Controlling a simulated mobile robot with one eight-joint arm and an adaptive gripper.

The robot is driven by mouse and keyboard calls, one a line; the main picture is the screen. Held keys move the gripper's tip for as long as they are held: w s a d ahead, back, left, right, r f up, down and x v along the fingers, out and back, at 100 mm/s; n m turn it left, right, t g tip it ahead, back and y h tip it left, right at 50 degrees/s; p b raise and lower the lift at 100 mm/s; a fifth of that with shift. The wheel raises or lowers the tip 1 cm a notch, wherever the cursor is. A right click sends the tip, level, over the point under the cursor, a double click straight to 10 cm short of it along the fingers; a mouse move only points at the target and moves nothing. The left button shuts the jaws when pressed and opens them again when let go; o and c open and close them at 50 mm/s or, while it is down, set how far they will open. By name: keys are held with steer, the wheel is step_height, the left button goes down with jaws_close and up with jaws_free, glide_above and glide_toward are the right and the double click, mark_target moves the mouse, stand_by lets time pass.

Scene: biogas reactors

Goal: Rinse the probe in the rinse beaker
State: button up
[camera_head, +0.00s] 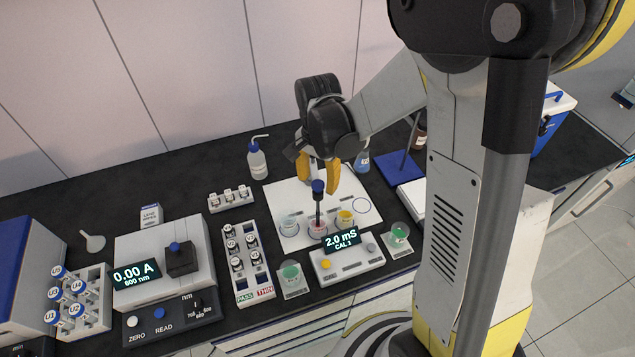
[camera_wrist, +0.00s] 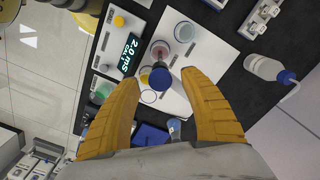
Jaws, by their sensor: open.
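The probe (camera_head: 318,188) has a blue cap and a dark shaft. It stands upright, its lower end at the beaker with pink liquid (camera_head: 318,231); the tip is hidden. My gripper (camera_head: 319,180) is above, its yellow fingers open on either side of the cap, with gaps visible in the wrist view (camera_wrist: 160,79). A clear, pale beaker (camera_head: 289,223) stands left of the pink one and a yellow-liquid beaker (camera_head: 345,218) right of it. I cannot read which is the rinse beaker.
A white wash bottle (camera_head: 257,163) stands behind left. Green-topped jars (camera_head: 291,278) (camera_head: 398,236) flank the meter. A vial rack (camera_head: 247,262) and a photometer (camera_head: 165,275) are left. The white mat (camera_head: 280,200) has an empty outlined circle at its right.

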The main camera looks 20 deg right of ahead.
steer(key=shift+f, duration=0.55)
jaws_close()
step_height(320, 180, up, 8)
steer(key=p, duration=0.4)
steer(key=shift+r, duration=0.2)
jaws_free()
